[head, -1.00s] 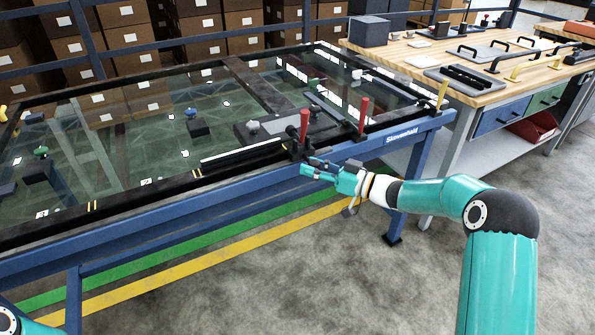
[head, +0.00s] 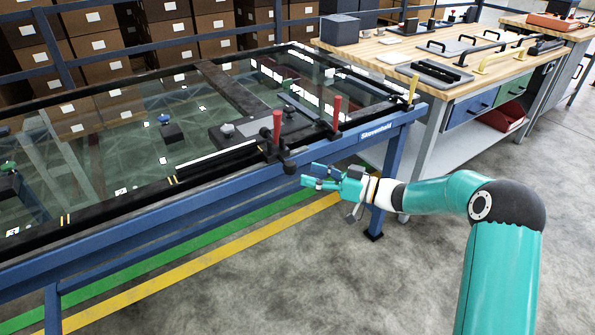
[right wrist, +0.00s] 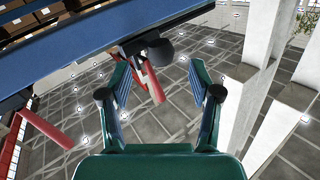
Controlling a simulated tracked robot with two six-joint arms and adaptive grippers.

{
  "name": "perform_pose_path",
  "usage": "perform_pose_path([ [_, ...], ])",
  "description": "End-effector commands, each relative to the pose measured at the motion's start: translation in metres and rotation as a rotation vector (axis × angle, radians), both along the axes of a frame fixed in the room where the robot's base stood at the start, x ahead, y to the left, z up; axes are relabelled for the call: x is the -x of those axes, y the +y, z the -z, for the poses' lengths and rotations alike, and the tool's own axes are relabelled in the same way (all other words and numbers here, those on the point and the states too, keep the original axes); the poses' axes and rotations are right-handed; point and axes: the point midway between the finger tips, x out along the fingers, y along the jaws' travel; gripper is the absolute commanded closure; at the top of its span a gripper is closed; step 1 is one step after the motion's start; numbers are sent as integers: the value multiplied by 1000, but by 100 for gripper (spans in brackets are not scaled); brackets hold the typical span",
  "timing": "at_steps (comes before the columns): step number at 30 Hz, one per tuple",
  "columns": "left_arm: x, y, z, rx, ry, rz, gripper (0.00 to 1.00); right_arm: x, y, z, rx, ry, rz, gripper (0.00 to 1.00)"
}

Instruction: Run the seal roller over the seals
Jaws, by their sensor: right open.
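A glass panel with black edge strips (head: 120,198) lies on the blue trolley (head: 200,195); the strips look like the seals. Two red-handled clamps stand on its near edge, a left one (head: 277,127) and a right one (head: 337,113). A black round knob (head: 289,168) sticks out below the left clamp; I cannot tell whether it is the seal roller. My right gripper (head: 308,176) is open and empty, just right of and below this knob. In the right wrist view the knob (right wrist: 160,52) and a red handle (right wrist: 151,83) show beyond the open fingers. My left gripper is out of view.
A wooden workbench (head: 385,48) with a black tray (head: 436,72) and several handles stands at the back right. Boxes on shelves (head: 90,45) stand behind the trolley. A blue trolley leg (head: 388,185) is behind my right wrist. The floor (head: 330,285) in front is clear.

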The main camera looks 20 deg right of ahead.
Motion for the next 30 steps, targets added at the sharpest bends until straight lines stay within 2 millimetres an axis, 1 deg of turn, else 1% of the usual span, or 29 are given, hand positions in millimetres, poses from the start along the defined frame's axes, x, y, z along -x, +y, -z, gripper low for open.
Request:
perform_pose_path([
  [1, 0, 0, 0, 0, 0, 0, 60, 8, -9, 0, 0, 1, 4, 37],
  [3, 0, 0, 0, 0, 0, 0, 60, 18, -18, 1, 0, 1, 4, 37],
  [6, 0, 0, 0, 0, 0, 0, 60, 29, -29, 1, 1, 1, 3, 37],
  [10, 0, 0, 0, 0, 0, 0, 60, 38, -37, 1, 0, 2, 2, 37],
  [15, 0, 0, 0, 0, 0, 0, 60, 43, -40, 1, 0, 1, 0, 37],
  [27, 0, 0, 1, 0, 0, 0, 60, 43, -41, 1, 0, 1, 2, 37],
  [30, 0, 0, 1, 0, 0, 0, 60, 42, -36, -1, 0, -3, -8, 37],
])
